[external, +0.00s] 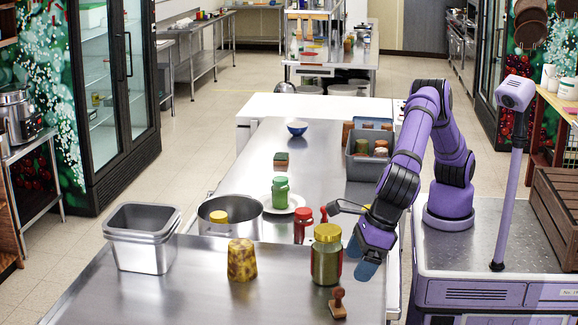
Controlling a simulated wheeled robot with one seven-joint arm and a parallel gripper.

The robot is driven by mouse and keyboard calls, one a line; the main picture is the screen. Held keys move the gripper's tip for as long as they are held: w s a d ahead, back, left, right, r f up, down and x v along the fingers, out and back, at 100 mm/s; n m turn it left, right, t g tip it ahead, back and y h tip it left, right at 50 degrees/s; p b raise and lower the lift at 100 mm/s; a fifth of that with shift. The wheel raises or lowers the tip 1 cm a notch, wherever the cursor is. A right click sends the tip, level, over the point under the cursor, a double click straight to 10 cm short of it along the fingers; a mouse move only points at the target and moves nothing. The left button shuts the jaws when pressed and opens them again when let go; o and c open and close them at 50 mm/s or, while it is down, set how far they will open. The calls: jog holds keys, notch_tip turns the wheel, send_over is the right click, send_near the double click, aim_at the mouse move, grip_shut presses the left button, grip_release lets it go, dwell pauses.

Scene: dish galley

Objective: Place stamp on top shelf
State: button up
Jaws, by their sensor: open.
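A brown stamp (338,303) with a knobbed handle stands upright near the front right edge of the steel counter (200,290). My gripper (361,259) is open above the counter's right edge, pointing down with its bluish fingers. It is behind and to the right of the stamp, apart from it, and nothing shows between the fingers. A tall jar (326,260) with a yellow lid stands just behind the stamp, to the left of my gripper. A shelf unit (312,14) stands in the far background; I cannot tell whether it holds the top shelf.
A yellow-brown patterned block (241,262), a steel pot (216,226) and steel bins (142,240) stand to the left. The counter's front left is clear.

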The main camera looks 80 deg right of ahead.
jog(key=shift+v, duration=0.75)
